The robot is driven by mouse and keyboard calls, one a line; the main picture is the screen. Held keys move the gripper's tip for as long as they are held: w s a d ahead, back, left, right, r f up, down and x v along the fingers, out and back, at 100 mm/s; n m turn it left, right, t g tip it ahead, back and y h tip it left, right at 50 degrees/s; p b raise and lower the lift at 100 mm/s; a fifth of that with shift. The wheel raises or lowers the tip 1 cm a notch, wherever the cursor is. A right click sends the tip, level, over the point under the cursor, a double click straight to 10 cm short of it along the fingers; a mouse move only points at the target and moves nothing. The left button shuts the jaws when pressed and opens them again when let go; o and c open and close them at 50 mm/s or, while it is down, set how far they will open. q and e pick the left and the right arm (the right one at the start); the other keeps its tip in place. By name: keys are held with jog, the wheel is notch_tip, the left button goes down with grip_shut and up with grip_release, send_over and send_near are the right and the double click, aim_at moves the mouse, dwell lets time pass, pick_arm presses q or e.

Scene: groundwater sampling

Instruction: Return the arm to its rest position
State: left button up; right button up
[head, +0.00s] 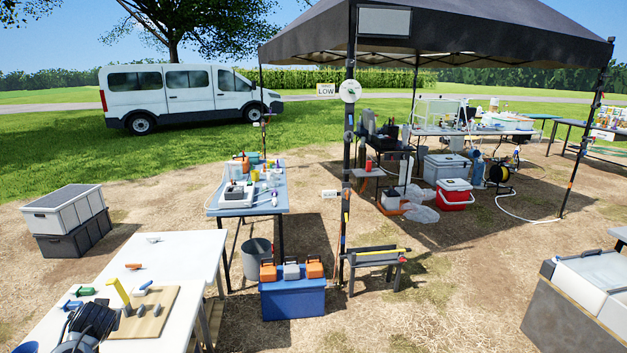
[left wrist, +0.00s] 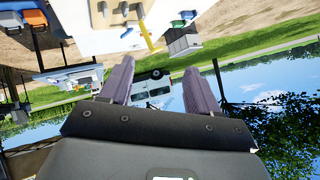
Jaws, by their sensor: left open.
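My left gripper (left wrist: 162,85) shows in the left wrist view. Its two grey-purple fingers stand well apart, with nothing between them. Behind the gap the white van and grass appear upside down, so this camera is turned over. My right gripper is in neither view.
A blue-topped table (head: 260,205), a blue cooler box (head: 292,300) and a canopy pole (head: 347,200) stand beyond. Bare straw ground lies at centre right.

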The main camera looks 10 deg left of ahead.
pick_arm(q)
jog(key=s+d+f+m+g+h, duration=0.2)
jog(key=s+d+f+m, duration=0.1)
jog(key=s+d+f, duration=0.55)
jog(key=s+d+f+m+g+h, duration=0.1)
jog(key=s+d+f+m+h, duration=0.3)
jog(key=d+f, duration=0.65)
jog(key=s+d+f, duration=0.2)
jog(key=s+d, duration=1)
jog(key=d, duration=0.3)
jog(key=s+d+r+h, duration=0.35)
jog(key=s+d, duration=0.35)
jog(key=s, duration=0.5)
notch_tip(320, 180, down, 4)
jog(key=b, duration=0.4)
notch_tip(320, 180, up, 40)
jog(key=p, duration=3.9)
jog(key=shift+w+f+y, duration=0.25)
jog(key=shift+w+y, duration=0.05)
jog(key=shift+y, duration=0.05)
jog(key=shift+d, duration=0.1)
